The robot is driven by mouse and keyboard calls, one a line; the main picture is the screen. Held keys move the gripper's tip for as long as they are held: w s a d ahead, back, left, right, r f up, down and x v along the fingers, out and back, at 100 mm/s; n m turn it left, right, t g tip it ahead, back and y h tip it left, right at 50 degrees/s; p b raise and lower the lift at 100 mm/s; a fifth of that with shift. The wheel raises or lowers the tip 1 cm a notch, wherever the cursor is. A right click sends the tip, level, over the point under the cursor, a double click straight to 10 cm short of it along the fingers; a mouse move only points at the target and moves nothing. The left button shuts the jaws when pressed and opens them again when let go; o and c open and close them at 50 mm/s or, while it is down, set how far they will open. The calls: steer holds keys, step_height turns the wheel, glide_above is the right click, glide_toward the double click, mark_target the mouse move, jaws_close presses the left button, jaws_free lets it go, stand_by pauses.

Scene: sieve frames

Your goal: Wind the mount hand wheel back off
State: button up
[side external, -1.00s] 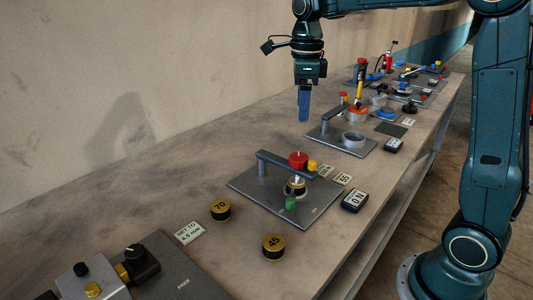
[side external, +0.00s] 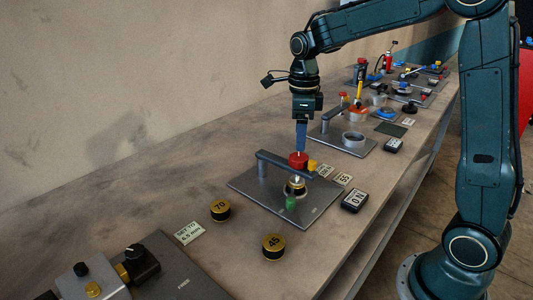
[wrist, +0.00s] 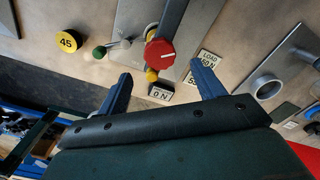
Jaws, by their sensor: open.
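The red hand wheel (side external: 298,160) sits on top of the grey arm of the mount (side external: 262,170), which stands on a metal plate (side external: 250,188). In the wrist view the round red wheel (wrist: 160,54) shows a white mark on its top. My gripper (side external: 301,151) points down at the wheel, its fingers very close above it or overlapping it in the side view. In the wrist view my gripper (wrist: 160,72) has its two blue fingers spread apart, with nothing between the tips. Whether a finger touches the wheel cannot be told.
A yellow knob (side external: 311,165) and a green knob (side external: 290,203) sit near the wheel. A display (side external: 355,200) stands right of the plate. Black-and-yellow discs marked 70 (side external: 220,210) and 45 (side external: 273,246) lie nearby. Another fixture plate (side external: 350,143) stands behind.

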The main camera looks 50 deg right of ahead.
mark_target(299, 156)
steer(key=shift+f, duration=3.15)
steer(key=c, duration=1)
steer(key=shift+n, duration=0.3)
steer(key=shift+n, duration=1.3)
steer(key=o, duration=1)
